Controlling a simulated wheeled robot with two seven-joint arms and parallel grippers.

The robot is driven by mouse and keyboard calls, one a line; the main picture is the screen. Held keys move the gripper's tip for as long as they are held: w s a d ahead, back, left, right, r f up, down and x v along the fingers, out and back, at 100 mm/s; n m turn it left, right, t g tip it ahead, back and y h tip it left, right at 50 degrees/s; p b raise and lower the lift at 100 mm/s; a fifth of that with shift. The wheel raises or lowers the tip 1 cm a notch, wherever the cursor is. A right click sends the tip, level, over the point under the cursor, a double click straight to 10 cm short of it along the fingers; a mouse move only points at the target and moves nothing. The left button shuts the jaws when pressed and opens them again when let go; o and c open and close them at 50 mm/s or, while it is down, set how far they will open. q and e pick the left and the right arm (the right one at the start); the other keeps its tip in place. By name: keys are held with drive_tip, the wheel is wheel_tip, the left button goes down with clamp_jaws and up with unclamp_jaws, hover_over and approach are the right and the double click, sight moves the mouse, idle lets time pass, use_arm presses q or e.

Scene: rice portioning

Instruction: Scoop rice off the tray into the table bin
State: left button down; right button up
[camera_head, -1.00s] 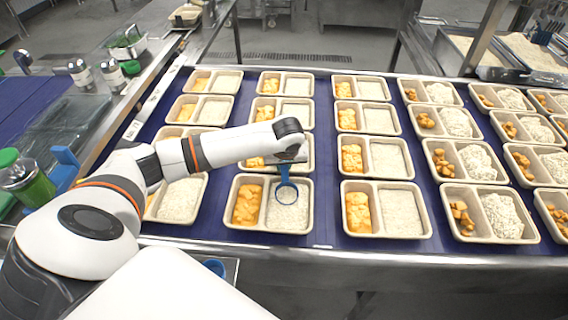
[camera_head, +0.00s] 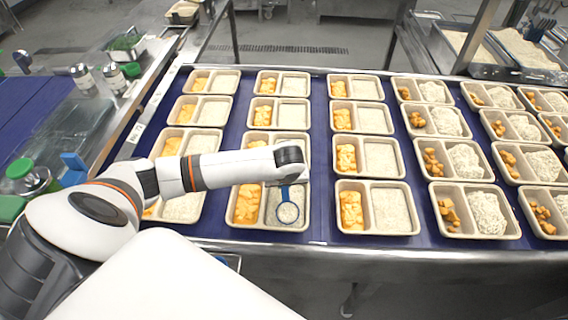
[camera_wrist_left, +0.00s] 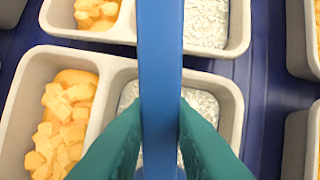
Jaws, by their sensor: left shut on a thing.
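My left gripper (camera_head: 284,180) reaches in from the left and is shut on the handle of a blue scoop (camera_head: 287,194). In the left wrist view its teal fingertips (camera_wrist_left: 160,105) press both sides of the blue handle (camera_wrist_left: 161,60). The scoop's round bowl is over the near part of the rice compartment of a two-part tray (camera_head: 230,216) in the front row. Pale rice shows inside the bowl's rim; I cannot tell whether it is in the scoop or below it. Orange cubes (camera_head: 247,204) fill the tray's left compartment. The right gripper is out of view.
Several similar trays stand in rows on the blue belt (camera_head: 322,150); those at right hold heaped rice (camera_head: 487,212). Metal pans of rice (camera_head: 522,48) stand at the back right. Shakers (camera_head: 83,78) and a green-lidded jar (camera_head: 30,176) are at left.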

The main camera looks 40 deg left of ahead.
use_arm(q)
drive_tip(key=shift+w+a+b, duration=0.3)
drive_tip(key=shift+w+a, duration=1.55)
drive_tip(key=shift+w, duration=0.25)
wheel_tip(320, 180, up, 3)
drive_tip(key=p, duration=0.4)
drive_tip(key=shift+r+p, duration=0.1)
drive_tip(key=shift+p, duration=0.25)
wheel_tip(320, 180, up, 3)
drive_tip(key=p, duration=0.3)
drive_tip(key=shift+r+p, duration=0.35)
drive_tip(key=shift+r, duration=0.55)
